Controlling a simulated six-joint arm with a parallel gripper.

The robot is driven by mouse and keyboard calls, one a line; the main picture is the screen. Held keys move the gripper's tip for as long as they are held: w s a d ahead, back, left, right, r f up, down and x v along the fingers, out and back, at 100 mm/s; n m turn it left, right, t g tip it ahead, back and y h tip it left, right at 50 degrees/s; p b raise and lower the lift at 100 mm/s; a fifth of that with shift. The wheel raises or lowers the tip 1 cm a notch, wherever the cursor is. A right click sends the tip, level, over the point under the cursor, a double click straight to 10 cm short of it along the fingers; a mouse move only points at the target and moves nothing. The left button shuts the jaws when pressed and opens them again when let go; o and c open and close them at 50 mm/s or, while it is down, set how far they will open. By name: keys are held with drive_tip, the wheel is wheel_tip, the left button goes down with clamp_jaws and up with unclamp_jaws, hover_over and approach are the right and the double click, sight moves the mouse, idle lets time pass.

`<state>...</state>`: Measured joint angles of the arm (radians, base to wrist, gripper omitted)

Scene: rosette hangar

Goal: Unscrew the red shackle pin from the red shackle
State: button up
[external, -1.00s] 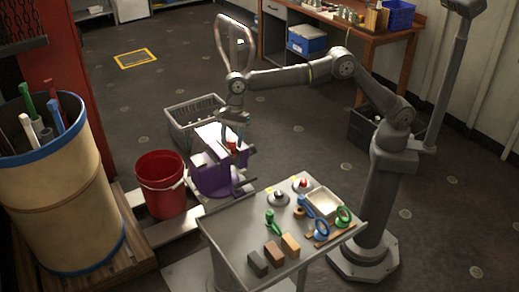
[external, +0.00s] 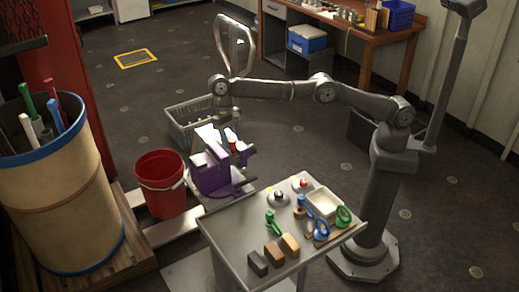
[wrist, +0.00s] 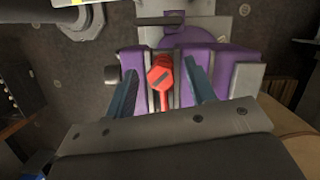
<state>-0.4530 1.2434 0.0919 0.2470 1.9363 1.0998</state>
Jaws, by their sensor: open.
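The red shackle (external: 233,143) stands in the jaws of the purple vise (external: 210,178), past the table's far left corner. In the wrist view a red piece with a flat, slotted, faceted face (wrist: 160,76) and a narrow red bar below it show between the vise jaws. I cannot tell clearly where the pin ends and the shackle begins. My gripper (wrist: 162,78) is open, with one blue finger on each side of the red piece in that view. No contact is visible. In the external view my gripper (external: 229,122) is behind and above the vise, its fingertips hard to make out.
A grey table (external: 228,232) in front holds several tools, blocks and a cream tray (external: 323,203). A red bucket (external: 161,183) stands left of the vise. A grey crate (external: 185,125) is behind it. A large barrel (external: 55,195) is at the left.

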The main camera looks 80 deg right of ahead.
drive_tip(key=shift+n, duration=0.3)
drive_tip(key=m+t+y, duration=0.1)
drive_tip(key=m, duration=0.4)
drive_tip(key=shift+m, duration=0.3)
drive_tip(key=m, duration=0.3)
drive_tip(key=m+t, duration=0.1)
drive_tip(key=m, duration=0.2)
drive_tip(key=shift+t, duration=0.3)
drive_tip(key=n, duration=0.3)
drive_tip(key=n+g, duration=0.1)
drive_tip(key=n, duration=0.2)
drive_tip(key=shift+g, duration=0.3)
drive_tip(key=n+g+h, duration=0.1)
drive_tip(key=n, duration=0.4)
drive_tip(key=shift+n, duration=0.3)
drive_tip(key=m+t+y, duration=0.1)
drive_tip(key=m, duration=0.7)
drive_tip(key=m+t, duration=0.1)
drive_tip(key=m, duration=0.3)
drive_tip(key=shift+t, duration=0.3)
